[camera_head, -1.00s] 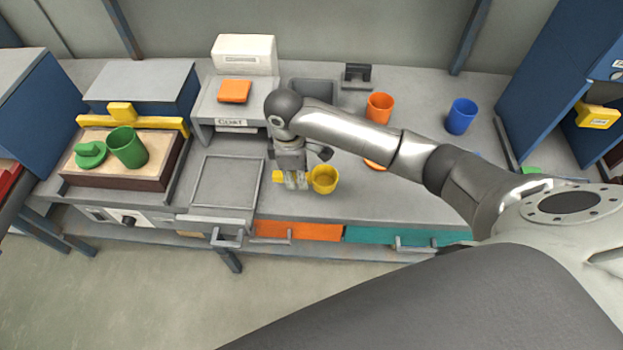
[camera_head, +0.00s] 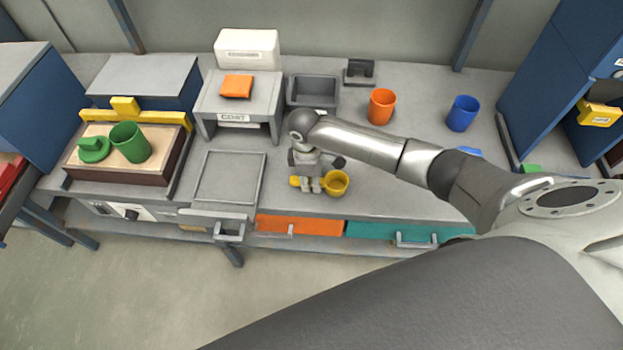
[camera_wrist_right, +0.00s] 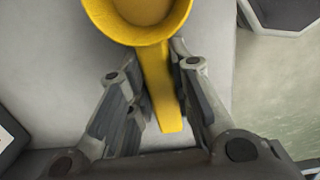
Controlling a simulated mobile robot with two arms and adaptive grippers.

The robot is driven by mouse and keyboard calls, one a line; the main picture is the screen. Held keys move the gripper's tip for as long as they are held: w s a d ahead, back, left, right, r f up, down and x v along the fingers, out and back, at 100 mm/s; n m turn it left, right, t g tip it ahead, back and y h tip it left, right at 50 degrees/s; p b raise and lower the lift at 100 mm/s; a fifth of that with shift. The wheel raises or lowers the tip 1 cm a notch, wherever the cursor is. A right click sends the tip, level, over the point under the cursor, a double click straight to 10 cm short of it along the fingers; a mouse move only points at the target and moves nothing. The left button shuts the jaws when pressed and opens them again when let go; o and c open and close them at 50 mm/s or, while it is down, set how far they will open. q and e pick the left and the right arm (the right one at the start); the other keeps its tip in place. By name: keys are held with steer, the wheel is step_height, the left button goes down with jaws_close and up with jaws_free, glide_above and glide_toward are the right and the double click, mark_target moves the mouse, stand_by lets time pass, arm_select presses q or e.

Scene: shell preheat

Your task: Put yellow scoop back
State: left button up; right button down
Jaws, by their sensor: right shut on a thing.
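The yellow scoop (camera_head: 341,186) is a round cup with a flat handle. My left gripper is not in view.
An orange cup (camera_head: 381,107) and a blue cup (camera_head: 462,114) stand behind my right arm. A grey bin (camera_head: 313,92), a small dark stand (camera_head: 359,72) and the COAT stand (camera_head: 262,100) are at the back. A green cup (camera_head: 130,142) is in the tray at left. My arm hides some bench.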

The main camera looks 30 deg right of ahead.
steer(key=c, duration=1.3)
jaws_free()
steer(key=shift+f, duration=0.1)
step_height(320, 180, up, 12)
steer(key=shift+w+a, duration=0.2)
steer(key=shift+a, duration=0.15)
